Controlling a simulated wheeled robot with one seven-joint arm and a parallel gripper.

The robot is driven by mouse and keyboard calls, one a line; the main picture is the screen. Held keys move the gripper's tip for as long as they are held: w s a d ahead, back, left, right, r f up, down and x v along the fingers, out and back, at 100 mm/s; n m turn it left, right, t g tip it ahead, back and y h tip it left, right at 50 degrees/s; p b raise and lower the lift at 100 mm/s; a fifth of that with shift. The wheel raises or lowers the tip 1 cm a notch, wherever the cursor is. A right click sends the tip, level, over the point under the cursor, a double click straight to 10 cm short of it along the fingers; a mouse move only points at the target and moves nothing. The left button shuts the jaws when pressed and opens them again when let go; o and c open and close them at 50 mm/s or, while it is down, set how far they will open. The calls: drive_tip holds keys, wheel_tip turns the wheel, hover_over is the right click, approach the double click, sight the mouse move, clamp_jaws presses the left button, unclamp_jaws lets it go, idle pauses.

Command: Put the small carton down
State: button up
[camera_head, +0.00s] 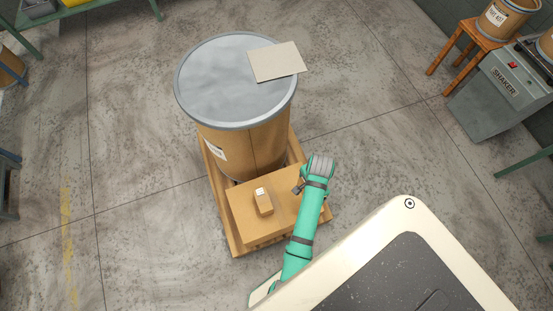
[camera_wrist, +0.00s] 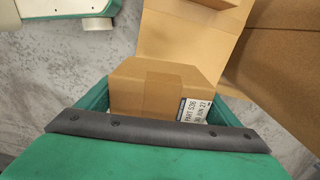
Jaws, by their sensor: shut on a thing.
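The small carton (camera_wrist: 155,92) is brown with a tape seam and a white printed label, "PART 536". It shows in the wrist view between the green sides of my gripper (camera_wrist: 160,105), which is shut on it. In the head view my gripper (camera_head: 299,187) is at the right side of a large carton (camera_head: 284,212), and the arm hides the held carton. Another small carton (camera_head: 263,203) with a white label stands on the large carton's top, left of my gripper; part of it also shows in the wrist view (camera_wrist: 180,8). I cannot tell whether the held carton touches anything.
A large drum (camera_head: 230,85) with a grey lid stands on the same wooden pallet (camera_head: 240,245), behind the large carton. A flat board (camera_head: 276,62) lies on its lid. A stool (camera_head: 470,45) and the grey shaker (camera_head: 500,95) stand far right. Floor left of the pallet is clear.

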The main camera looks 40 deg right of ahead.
drive_tip(key=s+a+f+m, duration=0.1)
drive_tip(key=s+a+f, duration=0.2)
drive_tip(key=s+a, duration=0.3)
drive_tip(key=w+f, duration=0.3)
drive_tip(key=w, duration=0.1)
drive_tip(key=w+f, duration=0.3)
drive_tip(key=w, duration=0.2)
drive_tip(key=w+f, duration=0.3)
drive_tip(key=w, duration=0.1)
drive_tip(key=shift+w+d+f, duration=0.1)
drive_tip(key=shift+w, duration=0.3)
drive_tip(key=shift+w+f, duration=0.1)
drive_tip(key=shift+f, duration=0.1)
drive_tip(key=shift+w+f, duration=0.1)
drive_tip(key=shift+f, duration=1.5)
drive_tip(key=o, duration=1.5)
drive_tip(key=shift+f, duration=0.15)
drive_tip(key=shift+o, duration=0.2)
